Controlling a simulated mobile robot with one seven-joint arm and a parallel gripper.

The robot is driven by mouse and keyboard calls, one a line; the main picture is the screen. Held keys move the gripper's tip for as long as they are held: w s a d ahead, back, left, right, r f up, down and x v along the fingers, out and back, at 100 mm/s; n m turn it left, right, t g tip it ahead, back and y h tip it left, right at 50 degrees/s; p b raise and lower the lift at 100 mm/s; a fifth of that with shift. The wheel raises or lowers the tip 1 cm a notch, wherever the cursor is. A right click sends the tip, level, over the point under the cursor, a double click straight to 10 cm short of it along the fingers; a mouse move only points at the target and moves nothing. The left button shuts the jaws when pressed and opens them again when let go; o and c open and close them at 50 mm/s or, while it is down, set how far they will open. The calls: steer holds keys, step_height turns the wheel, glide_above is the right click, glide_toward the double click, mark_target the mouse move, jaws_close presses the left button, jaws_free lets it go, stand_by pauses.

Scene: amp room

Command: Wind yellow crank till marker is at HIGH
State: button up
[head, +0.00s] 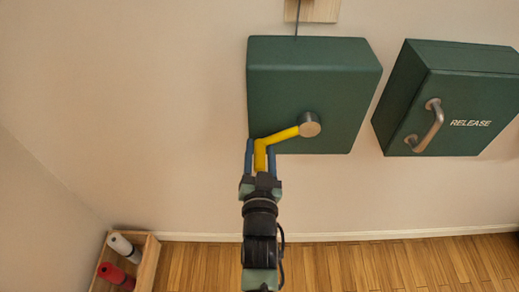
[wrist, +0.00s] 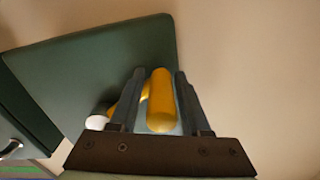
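The yellow crank (head: 283,135) sits on the front of a dark green box (head: 340,75) on the wall. Its arm runs from a grey round hub (head: 310,124) down and left to the yellow handle. My gripper (head: 261,158) has one finger on each side of this handle. In the wrist view the handle (wrist: 161,102) lies between the fingers of my gripper (wrist: 160,80), with narrow gaps visible on both sides, so the gripper looks open around it. No marker or HIGH label shows; only the lower end of a wooden board (head: 318,10) is in view above the box.
A second green box (head: 475,95) with a metal handle (head: 429,127) and the word RELEASE is on the wall at right. A thin dark cord (head: 297,20) rises from the crank box. A wooden crate (head: 148,262) with red and white rolls stands on the floor at lower left.

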steer(key=shift+a+r, duration=0.1)
jaws_close()
